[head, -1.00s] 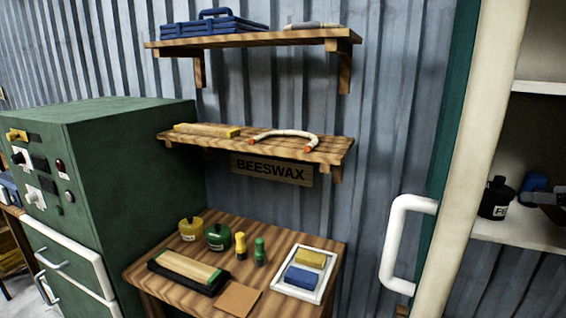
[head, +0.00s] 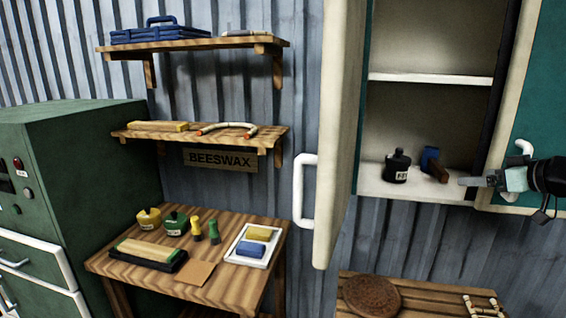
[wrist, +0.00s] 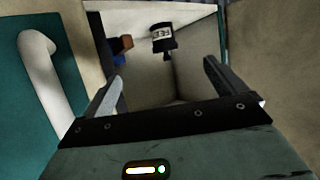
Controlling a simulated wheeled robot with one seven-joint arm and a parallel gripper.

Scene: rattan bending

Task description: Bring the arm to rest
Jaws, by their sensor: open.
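My gripper (head: 468,182) is at the right of the head view, in front of the open cabinet (head: 425,77). It reaches in from the right, by the lower shelf's right end. In the wrist view my gripper (wrist: 163,72) has its two fingers spread apart, with nothing held between them. A black labelled bottle (head: 397,167) stands on the cabinet's lower shelf, and it also shows upside down beyond the fingers in the wrist view (wrist: 162,38). A blue and brown tool (head: 432,162) lies to its right, near the fingertips in the head view; I cannot tell the exact gap.
The cabinet's left door (head: 335,130) stands open with a white handle (head: 300,190). The teal right door (head: 540,90) is behind my gripper. A wooden bench (head: 345,300) with a round brown disc (head: 372,295) is below. A work table (head: 215,290) stands left.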

